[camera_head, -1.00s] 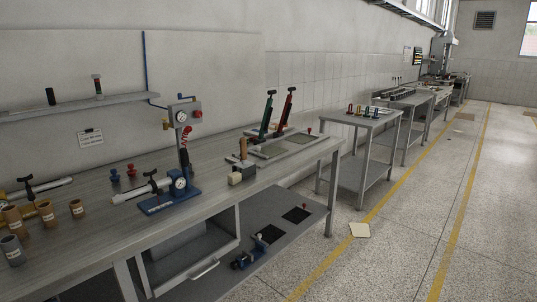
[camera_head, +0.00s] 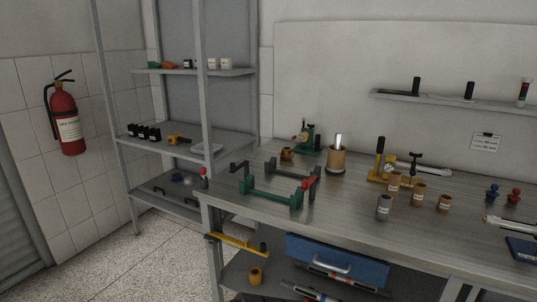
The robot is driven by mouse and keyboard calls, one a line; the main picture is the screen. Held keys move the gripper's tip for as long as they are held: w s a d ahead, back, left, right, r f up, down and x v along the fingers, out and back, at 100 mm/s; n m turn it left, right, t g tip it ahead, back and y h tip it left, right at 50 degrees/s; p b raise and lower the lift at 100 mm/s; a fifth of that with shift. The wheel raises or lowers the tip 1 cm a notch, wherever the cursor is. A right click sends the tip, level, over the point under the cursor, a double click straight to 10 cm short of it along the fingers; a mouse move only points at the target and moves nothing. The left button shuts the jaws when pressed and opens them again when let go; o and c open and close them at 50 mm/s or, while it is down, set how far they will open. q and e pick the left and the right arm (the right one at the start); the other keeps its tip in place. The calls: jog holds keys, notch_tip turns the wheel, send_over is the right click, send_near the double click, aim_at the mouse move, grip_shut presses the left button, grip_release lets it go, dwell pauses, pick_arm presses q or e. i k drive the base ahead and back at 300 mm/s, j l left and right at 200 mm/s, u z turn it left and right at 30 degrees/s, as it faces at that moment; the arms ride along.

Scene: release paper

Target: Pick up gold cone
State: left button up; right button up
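I cannot tell for certain which thing is the gold cone. Several small tapered pieces stand upright on the workbench: tan or gold ones (camera_head: 418,195) and (camera_head: 443,204), another behind them, and a grey one (camera_head: 384,208). A small gold-brown piece (camera_head: 287,154) stands further back on the bench, and a yellow piece (camera_head: 255,276) is on the lower shelf. Neither of my grippers shows in this view.
The metal workbench (camera_head: 345,212) carries a green and red frame (camera_head: 270,190), a brown pot (camera_head: 336,160) and a yellow gauge device (camera_head: 382,172). A blue drawer (camera_head: 336,262) is below. A shelving rack (camera_head: 195,146) and fire extinguisher (camera_head: 67,122) stand left. Floor at lower left is clear.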

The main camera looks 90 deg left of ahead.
aim_at(286, 154)
jog(key=u, duration=2.65)
